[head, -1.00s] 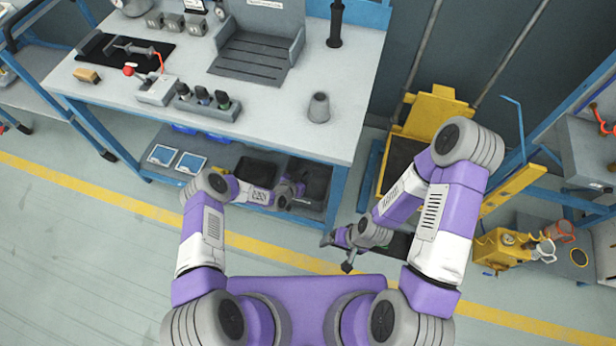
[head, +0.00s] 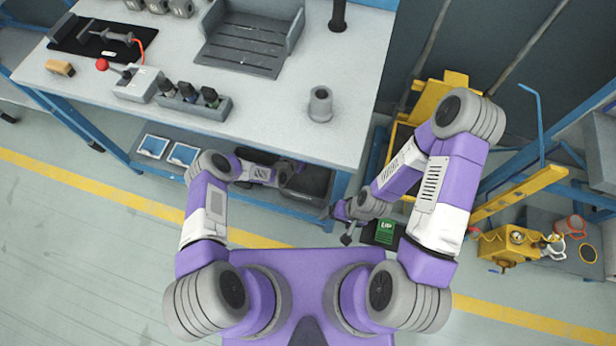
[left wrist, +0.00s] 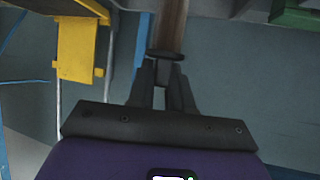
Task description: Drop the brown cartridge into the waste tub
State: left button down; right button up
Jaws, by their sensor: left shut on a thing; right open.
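My left gripper (left wrist: 165,88) is shut on the brown cartridge (left wrist: 173,28), which sticks out past the fingertips in the left wrist view; its far end is cut off by the top edge. In the head view my left gripper (head: 291,174) is beside a dark open bin (head: 318,184) under the bench's front edge, and the cartridge cannot be made out there. I cannot tell whether this bin is the waste tub. My right gripper (head: 338,224) is open and empty, low in front of the bench's right corner.
The bench (head: 265,115) carries a grey cup (head: 320,104), a bottle rack (head: 195,104) and a grey tray (head: 245,45). Two blue-edged cards (head: 168,149) lie on its lower shelf. A yellow stand (head: 445,88) and a yellow machine (head: 510,243) stand right. Floor at left is clear.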

pick_arm(q)
jog(key=shift+f+b, duration=0.35)
jog(key=shift+f, duration=0.45)
jog(key=shift+r, duration=0.1)
jog(key=c, duration=1)
grip_release()
jog(key=shift+o, duration=0.2)
jog(key=p+v, duration=0.3)
jog(key=v, duration=0.4)
jog(key=shift+s+a+p, duration=0.2)
jog(key=shift+p, duration=0.2)
jog(key=shift+r, duration=0.1)
